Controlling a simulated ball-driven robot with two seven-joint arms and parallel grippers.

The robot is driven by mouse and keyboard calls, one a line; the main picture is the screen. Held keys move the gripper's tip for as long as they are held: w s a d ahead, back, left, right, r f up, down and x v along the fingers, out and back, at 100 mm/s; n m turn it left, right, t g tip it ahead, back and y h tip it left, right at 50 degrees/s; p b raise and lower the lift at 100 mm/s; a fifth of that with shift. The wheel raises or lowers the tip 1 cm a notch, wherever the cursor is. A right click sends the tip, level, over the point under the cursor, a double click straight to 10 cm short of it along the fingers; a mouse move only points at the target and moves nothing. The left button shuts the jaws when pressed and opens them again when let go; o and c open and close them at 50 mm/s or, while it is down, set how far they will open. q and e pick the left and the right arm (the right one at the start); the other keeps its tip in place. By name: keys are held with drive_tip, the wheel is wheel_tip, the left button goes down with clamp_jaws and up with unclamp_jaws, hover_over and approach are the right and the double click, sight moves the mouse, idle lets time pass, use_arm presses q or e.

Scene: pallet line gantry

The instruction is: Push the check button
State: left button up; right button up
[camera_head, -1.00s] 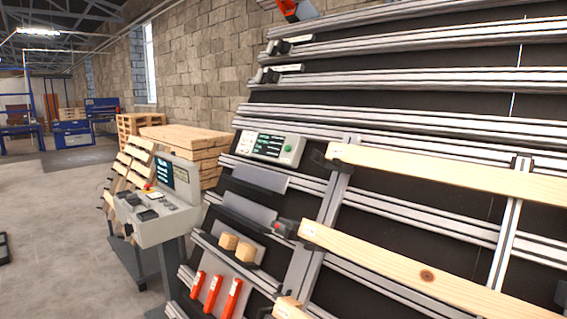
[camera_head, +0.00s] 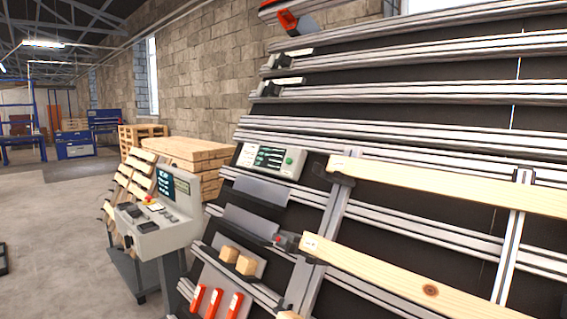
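A grey panel (camera_head: 268,160) with dark display areas is mounted on the gantry rails, left of the upper wooden board. A round green button (camera_head: 289,161) sits at its right end; I cannot read a label on it. A separate console (camera_head: 160,232) stands at the left with an upright dark screen (camera_head: 165,185), dark controls and a red button on yellow (camera_head: 150,201). Neither of my grippers is in view.
The gantry's tilted rails (camera_head: 400,85) fill the right side. Wooden boards (camera_head: 440,187) lie across it. Stacked pallets (camera_head: 188,150) stand behind the console. Floor (camera_head: 55,220) at the left is mostly clear.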

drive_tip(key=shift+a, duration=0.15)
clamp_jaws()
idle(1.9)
